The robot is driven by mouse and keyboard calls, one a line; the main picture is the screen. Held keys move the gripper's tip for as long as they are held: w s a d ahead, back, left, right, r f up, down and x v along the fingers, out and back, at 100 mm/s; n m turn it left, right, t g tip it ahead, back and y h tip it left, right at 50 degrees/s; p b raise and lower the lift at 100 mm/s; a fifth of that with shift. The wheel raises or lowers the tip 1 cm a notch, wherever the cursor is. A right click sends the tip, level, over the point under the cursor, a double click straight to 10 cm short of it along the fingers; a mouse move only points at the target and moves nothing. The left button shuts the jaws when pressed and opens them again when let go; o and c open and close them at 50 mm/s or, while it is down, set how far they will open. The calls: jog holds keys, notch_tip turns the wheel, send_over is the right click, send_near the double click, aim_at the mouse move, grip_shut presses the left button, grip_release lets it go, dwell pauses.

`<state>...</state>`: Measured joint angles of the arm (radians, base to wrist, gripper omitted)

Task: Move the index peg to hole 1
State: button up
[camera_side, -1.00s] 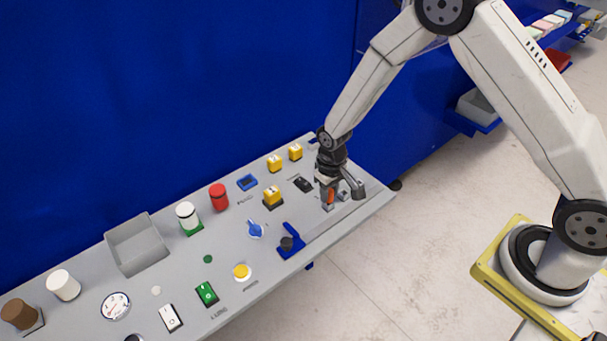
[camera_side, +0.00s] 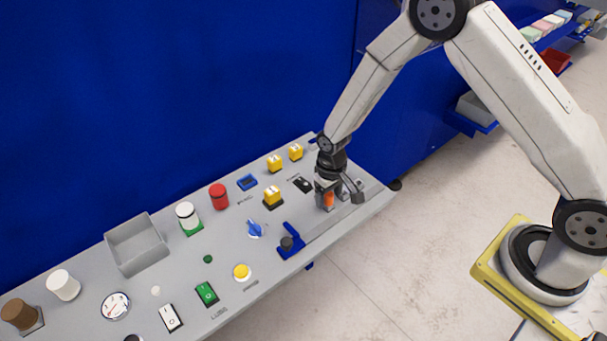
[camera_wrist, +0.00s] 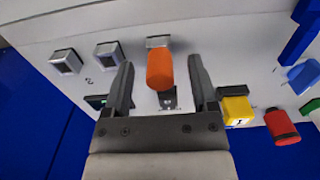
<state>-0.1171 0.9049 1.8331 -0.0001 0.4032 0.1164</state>
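The orange index peg (camera_wrist: 160,70) stands in a grey square socket (camera_wrist: 158,42) on the panel. It also shows in the side view (camera_side: 328,199), partly covered by my gripper. My gripper (camera_wrist: 162,80) is open, with one finger on each side of the peg and a visible gap on both sides. In the side view my gripper (camera_side: 328,197) is low over the right end of the panel. Two empty grey square sockets, one nearer (camera_wrist: 109,54) and one farther (camera_wrist: 66,61), lie left of the peg in the wrist view. Their number marks are too small to read surely.
A dark switch (camera_side: 303,185) is close by.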

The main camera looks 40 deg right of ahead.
aim_at(329, 194)
jog(key=shift+r, duration=0.15)
jog(key=shift+r, duration=3.75)
jog(key=shift+r, duration=0.1)
jog(key=shift+s+d+r, duration=0.1)
jog(key=shift+s+r, duration=0.05)
jog(key=shift+r, duration=0.1)
jog(key=s+d+r+t, duration=0.1)
jog(key=s+d+r, duration=0.1)
jog(key=s+r, duration=0.2)
jog(key=s+d+r+t, duration=0.1)
jog(key=s+r, duration=0.4)
jog(key=s, duration=0.5)
jog(key=shift+d+r+t, duration=0.3)
jog(key=shift+d, duration=0.6)
